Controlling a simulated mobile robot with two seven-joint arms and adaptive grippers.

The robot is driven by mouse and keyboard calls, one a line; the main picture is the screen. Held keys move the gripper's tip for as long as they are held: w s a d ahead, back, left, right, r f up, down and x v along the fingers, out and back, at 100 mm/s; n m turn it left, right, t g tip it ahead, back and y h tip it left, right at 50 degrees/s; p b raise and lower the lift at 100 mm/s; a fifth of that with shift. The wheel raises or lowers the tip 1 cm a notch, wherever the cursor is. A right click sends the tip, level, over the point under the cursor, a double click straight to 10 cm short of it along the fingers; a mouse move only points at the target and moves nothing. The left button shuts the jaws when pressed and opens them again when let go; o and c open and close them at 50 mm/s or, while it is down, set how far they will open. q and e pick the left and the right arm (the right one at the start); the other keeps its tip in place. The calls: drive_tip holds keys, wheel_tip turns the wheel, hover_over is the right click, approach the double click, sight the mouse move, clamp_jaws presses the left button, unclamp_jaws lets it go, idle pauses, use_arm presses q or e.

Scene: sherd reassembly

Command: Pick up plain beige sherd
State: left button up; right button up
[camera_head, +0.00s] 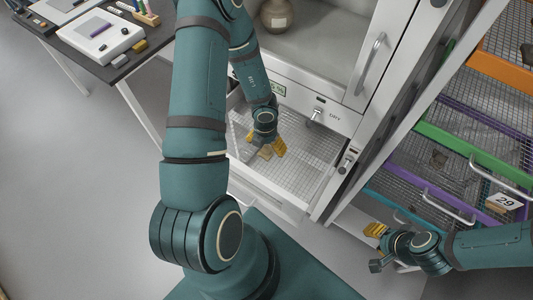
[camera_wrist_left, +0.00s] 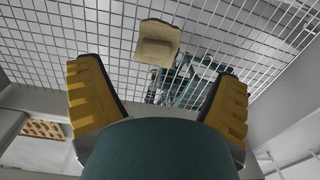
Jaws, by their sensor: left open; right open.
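The plain beige sherd (camera_wrist_left: 158,42) lies on the wire mesh of an open drawer (camera_head: 310,183). In the head view the sherd (camera_head: 265,153) shows small, by the fingers of my left gripper. My left gripper (camera_head: 266,146) is open over the drawer, and its yellow fingers (camera_wrist_left: 157,95) stand apart in the left wrist view. The sherd is beyond the fingertips there, roughly centred between them, and not held. My right gripper (camera_head: 376,250) is at the lower right, away from the sherd, and appears open and empty.
A white cabinet (camera_head: 340,110) with a jar (camera_head: 277,15) inside stands behind the drawer. A rack of coloured mesh trays (camera_head: 455,140) is at the right, near my right arm. A dark table (camera_head: 140,55) with a white board and tools is at upper left. Floor at left is clear.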

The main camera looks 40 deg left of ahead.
sight(265, 152)
use_arm(q)
drive_tip(key=f+b, duration=0.3)
drive_tip(key=f, duration=0.2)
drive_tip(key=shift+a, duration=0.2)
drive_tip(key=shift+r, duration=0.1)
drive_tip(key=c, duration=1.4)
